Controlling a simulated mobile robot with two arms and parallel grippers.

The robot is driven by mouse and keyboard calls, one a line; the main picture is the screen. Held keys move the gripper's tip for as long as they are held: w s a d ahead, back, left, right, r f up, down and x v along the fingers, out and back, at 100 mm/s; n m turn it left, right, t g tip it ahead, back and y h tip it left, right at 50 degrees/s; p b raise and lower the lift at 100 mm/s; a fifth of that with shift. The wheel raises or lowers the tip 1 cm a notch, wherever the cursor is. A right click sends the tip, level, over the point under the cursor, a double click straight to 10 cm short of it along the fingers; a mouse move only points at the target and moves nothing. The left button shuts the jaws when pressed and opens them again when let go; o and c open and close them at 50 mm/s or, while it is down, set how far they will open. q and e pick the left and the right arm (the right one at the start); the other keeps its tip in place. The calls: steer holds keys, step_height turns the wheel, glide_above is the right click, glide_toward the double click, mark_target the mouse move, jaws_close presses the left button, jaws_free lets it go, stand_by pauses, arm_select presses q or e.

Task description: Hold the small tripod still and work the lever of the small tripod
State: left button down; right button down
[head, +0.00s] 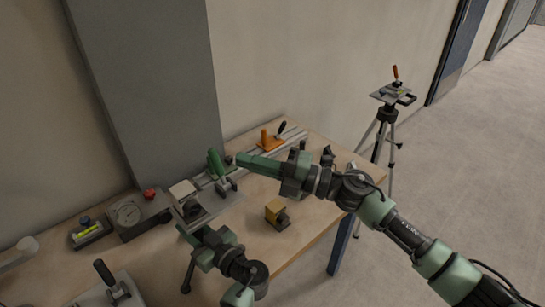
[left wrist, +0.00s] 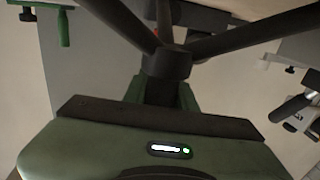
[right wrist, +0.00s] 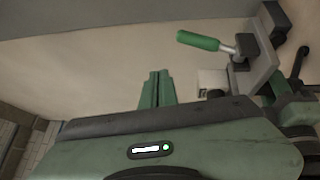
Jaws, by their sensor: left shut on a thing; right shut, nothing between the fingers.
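The small tripod shows in the left wrist view as a dark hub (left wrist: 166,63) with dark legs spreading from it. My left gripper is shut on it, its green fingers on either side of the hub. In the head view my left gripper (head: 184,232) hides most of the tripod; one dark leg (head: 188,275) shows below it. I cannot make out the tripod's lever in any view. My right gripper (head: 240,160) is shut and empty, held above the bench, right of the left gripper. Its closed fingers (right wrist: 156,88) show in the right wrist view.
On the wooden bench (head: 245,240), a green-handled clamp (head: 217,163) stands near my right fingertips. An orange rail piece (head: 269,141), yellow block (head: 275,209) and dial box (head: 128,213) surround the arms. A tall tripod (head: 386,116) stands on the floor at right.

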arm_select(q)
steer(key=shift+f, duration=0.1)
arm_select(e)
steer(key=s+d+r, duration=0.1)
steer(key=d+r, duration=0.1)
steer(key=d, duration=0.3)
steer(key=shift+d, duration=0.3)
arm_select(q)
steer(key=c, duration=1.1)
jaws_free()
steer(key=shift+o, duration=0.2)
arm_select(e)
steer(key=shift+r, duration=0.1)
arm_select(q)
steer(key=shift+s, duration=0.1)
